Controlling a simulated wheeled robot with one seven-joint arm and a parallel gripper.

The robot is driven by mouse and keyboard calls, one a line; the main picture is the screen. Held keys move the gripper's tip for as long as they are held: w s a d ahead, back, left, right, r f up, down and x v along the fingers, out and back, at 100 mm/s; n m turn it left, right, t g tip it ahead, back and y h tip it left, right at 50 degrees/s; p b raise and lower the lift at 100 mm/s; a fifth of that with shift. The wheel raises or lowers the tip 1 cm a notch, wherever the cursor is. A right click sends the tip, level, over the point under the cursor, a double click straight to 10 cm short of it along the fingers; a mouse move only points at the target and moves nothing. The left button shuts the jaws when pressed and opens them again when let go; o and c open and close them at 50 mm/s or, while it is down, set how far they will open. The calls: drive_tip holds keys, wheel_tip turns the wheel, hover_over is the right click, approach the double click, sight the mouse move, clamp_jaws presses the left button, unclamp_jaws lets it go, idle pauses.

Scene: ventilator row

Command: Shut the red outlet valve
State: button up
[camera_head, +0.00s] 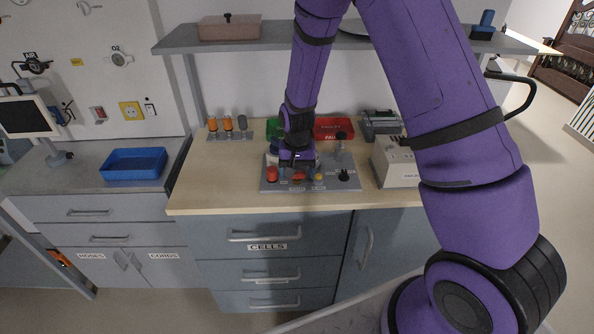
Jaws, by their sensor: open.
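A grey panel (335,182) lies on the wooden worktop, with several small controls on it. A red round knob (272,173) sits at its front left. A second red part (299,177) sits near its front middle, just below my gripper. I cannot tell for sure which of the two is the red outlet valve, nor how either is turned. A yellow part (318,177) is just right of the second red part. My gripper (297,165) is open over the middle of the panel, pointing down. Its fingertips are small and partly hidden, and I cannot tell whether they touch anything.
Green and red bins (334,126) stand behind the panel. A beige box (394,165) with switches is close on its right. Orange and grey cylinders (228,124) stand at the back left. A shelf (270,43) hangs above. The worktop's front left (215,190) is clear.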

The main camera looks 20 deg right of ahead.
wheel_tip(320, 180, up, 11)
idle(0.6)
drive_tip(key=shift+f, duration=0.1)
wheel_tip(320, 180, up, 11)
drive_tip(key=t, duration=0.1)
hover_over(297, 173)
drive_tip(key=s+d, duration=0.2)
drive_tip(key=s, duration=0.3)
drive_tip(key=s+d+r+n+t, duration=0.2)
drive_tip(key=s+r, duration=0.4)
drive_tip(key=r, duration=0.2)
drive_tip(key=s+d+r+n+t, duration=0.1)
drive_tip(key=s+r, duration=0.2)
drive_tip(key=s, duration=0.6)
drive_tip(key=s+d+r+n+t, duration=0.1)
drive_tip(key=s+r, duration=0.3)
drive_tip(key=s, duration=0.5)
drive_tip(key=shift+s+d+r, duration=0.2)
drive_tip(key=shift+d+r, duration=0.1)
drive_tip(key=shift+d, duration=0.15)
